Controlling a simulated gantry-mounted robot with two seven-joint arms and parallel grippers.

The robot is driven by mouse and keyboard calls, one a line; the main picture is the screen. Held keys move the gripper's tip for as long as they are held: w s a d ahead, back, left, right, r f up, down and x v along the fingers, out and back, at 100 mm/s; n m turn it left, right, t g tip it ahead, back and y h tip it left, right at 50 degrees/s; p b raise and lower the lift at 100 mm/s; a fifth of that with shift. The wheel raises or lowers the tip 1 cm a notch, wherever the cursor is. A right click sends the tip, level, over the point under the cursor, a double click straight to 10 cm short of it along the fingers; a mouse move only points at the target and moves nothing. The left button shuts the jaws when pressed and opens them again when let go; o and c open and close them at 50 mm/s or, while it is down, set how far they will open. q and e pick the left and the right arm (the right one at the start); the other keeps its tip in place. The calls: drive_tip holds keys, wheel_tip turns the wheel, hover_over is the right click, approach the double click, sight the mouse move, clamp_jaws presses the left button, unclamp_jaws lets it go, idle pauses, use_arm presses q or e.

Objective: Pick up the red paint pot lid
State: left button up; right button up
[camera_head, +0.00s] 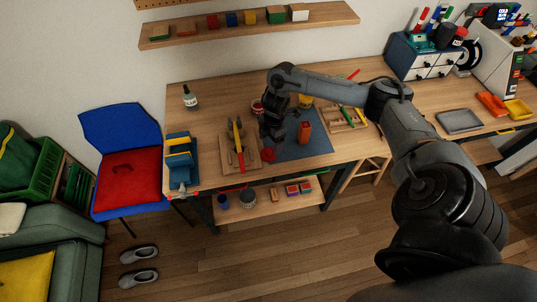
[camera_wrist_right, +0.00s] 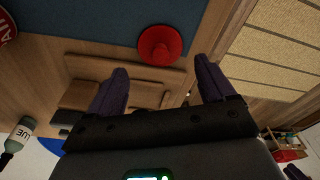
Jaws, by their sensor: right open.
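The red paint pot lid (camera_wrist_right: 160,44) is a round red disc with a raised centre. It lies at the edge of the blue mat (camera_wrist_right: 90,22) in the right wrist view, and it also shows in the head view (camera_head: 268,155). My right gripper (camera_wrist_right: 162,67) is open and empty, its two dark fingers spread, with the lid ahead of the gap between them. In the head view my right gripper (camera_head: 272,138) hangs just above and behind the lid. A red pot with white lettering (camera_wrist_right: 6,27) is partly cut off in the wrist view. My left gripper does not show.
A red upright object (camera_head: 304,132) stands on the mat to the right. A wooden tray (camera_head: 343,119) with pens lies further right. A bottle (camera_head: 190,98) stands back left.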

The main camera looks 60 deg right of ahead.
sight(269, 151)
drive_tip(key=shift+w+a+f, duration=0.1)
drive_tip(key=shift+a+f, duration=0.05)
drive_tip(key=shift+f, duration=1.2)
drive_tip(key=shift+a+f, duration=0.15)
drive_tip(key=shift+f, duration=1.15)
drive_tip(key=c, duration=0.8)
